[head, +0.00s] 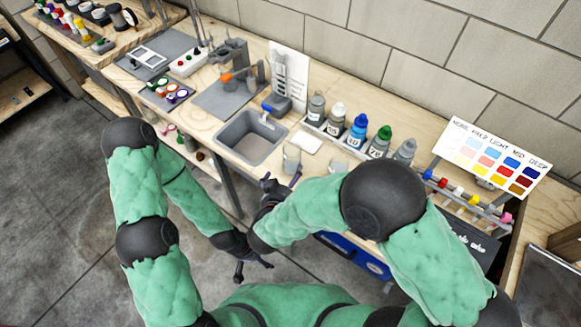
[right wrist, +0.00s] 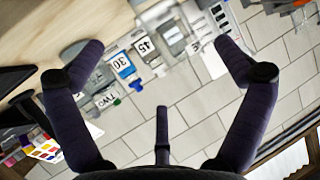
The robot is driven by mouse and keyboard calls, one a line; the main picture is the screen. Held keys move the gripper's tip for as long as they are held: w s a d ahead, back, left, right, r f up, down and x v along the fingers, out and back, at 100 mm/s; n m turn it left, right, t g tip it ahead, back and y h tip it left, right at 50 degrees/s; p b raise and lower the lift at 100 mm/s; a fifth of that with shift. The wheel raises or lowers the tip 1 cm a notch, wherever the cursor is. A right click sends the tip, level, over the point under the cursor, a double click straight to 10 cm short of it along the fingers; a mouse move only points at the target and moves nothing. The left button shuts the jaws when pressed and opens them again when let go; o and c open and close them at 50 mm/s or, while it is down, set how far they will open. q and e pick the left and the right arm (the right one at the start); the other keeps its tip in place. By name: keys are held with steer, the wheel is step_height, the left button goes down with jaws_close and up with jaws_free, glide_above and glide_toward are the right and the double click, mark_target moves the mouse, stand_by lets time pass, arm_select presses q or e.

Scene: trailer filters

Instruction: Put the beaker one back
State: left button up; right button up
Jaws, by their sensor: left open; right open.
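A small grey beaker (head: 291,158) stands on the wooden worktop near its front edge, right of the sink. I cannot read any mark on it, and I cannot pick it out for sure in the right wrist view. My right gripper (head: 281,185) is just in front of the worktop edge, close to the beaker. My left gripper (head: 243,270) is open, low over the floor in front of the bench, apart from the beaker.
Several labelled bottles, one with a blue cap (head: 361,119), stand in a row behind. A colour chart (head: 493,157) stands at right. A blue case (head: 352,256) is below the worktop.

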steer(key=shift+v, duration=1.05)
steer(key=shift+s, duration=0.1)
